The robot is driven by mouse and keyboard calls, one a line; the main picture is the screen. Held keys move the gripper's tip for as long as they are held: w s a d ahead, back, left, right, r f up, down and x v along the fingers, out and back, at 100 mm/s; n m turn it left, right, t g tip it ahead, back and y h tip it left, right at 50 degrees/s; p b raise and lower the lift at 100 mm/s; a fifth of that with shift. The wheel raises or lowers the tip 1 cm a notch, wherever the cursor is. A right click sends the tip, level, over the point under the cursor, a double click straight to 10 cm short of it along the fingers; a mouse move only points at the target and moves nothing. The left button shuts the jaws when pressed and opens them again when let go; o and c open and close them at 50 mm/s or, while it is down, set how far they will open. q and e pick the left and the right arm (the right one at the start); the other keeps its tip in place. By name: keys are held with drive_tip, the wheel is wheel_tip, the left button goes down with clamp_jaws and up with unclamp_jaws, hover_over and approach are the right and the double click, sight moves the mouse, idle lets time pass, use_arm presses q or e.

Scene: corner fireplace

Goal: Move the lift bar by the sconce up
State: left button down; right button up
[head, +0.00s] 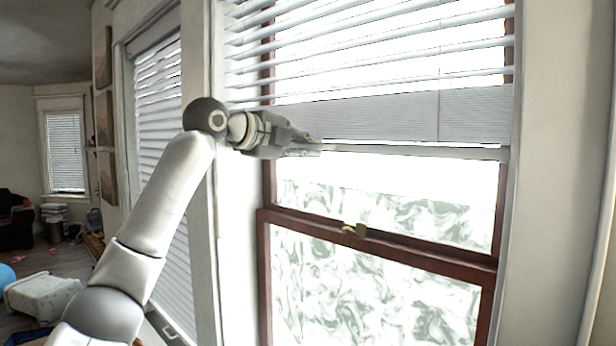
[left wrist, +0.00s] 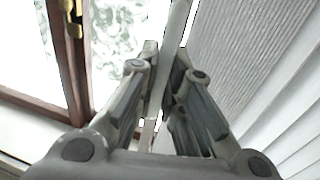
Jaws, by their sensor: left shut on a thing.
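The lift bar (head: 420,150) is the pale rail along the bottom of the half-raised blind on the window. It runs level across the upper part of the window. My left gripper (head: 318,148) is at the left part of this bar, shut on it. In the left wrist view the bar (left wrist: 178,40) runs between the two fingers of the gripper (left wrist: 163,75). The sconce is not in view. My right gripper is not in view.
The stacked slats (head: 400,118) lie just above the bar, with open slats higher up. The brown window frame (head: 400,250) has a brass latch (head: 355,230) below. A second blind (head: 160,120) hangs at the left. A white upholstered seat (head: 42,297) stands far left.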

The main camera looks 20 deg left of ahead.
sight(323, 136)
use_arm(q)
drive_tip(key=shift+r, duration=1.55)
drive_tip(key=shift+s+r, duration=0.1)
drive_tip(key=shift+r, duration=0.25)
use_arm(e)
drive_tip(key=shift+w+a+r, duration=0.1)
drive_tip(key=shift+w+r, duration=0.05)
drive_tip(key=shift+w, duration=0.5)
use_arm(q)
drive_tip(key=c, duration=1.9)
unclamp_jaws()
drive_tip(key=o, duration=0.4)
drive_tip(key=shift+f, duration=0.2)
drive_tip(key=shift+a, duration=0.1)
drive_tip(key=v, duration=1.1)
drive_tip(key=shift+s, duration=0.35)
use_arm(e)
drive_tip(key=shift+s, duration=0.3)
